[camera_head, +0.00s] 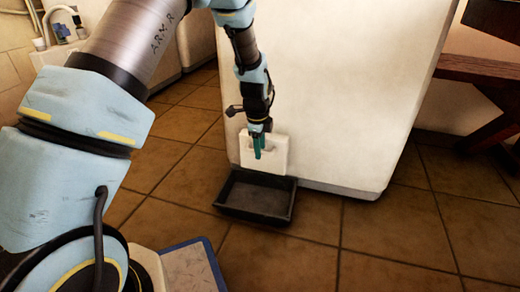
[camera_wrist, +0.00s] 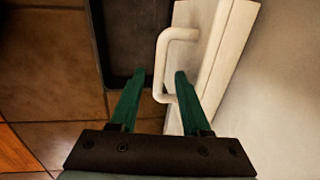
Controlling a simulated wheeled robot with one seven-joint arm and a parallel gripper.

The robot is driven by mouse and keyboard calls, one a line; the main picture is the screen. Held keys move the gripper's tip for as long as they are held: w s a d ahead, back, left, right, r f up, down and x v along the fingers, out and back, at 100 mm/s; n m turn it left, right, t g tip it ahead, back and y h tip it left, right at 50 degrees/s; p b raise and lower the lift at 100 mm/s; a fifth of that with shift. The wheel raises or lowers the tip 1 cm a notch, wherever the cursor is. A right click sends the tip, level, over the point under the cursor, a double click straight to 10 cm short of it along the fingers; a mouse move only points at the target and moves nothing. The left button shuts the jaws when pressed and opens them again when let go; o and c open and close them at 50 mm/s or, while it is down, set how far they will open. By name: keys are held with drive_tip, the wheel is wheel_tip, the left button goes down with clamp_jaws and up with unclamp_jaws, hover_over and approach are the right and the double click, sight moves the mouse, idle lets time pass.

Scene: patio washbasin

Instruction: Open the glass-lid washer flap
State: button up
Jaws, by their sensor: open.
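The washer is a large white appliance (camera_head: 330,70) standing on the tiled floor. Its small square white flap (camera_head: 281,155) is low on the front and appears closed. In the wrist view the flap (camera_wrist: 202,30) carries a white bar handle (camera_wrist: 163,50). My gripper (camera_head: 258,154) points down in front of the flap. Its green fingers (camera_wrist: 159,75) are open, with the handle's lower end in the gap between them, nearer the right finger. I cannot tell whether a finger touches the handle. No glass lid shows.
A shallow black tray (camera_head: 256,197) lies on the floor right below the flap and gripper; it also shows in the wrist view (camera_wrist: 140,30). A wooden bench (camera_head: 470,70) stands at the right. A tap (camera_head: 62,32) is at the upper left.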

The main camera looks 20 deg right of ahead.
drive_tip(key=shift+c, duration=0.3)
clamp_jaws()
idle(1.1)
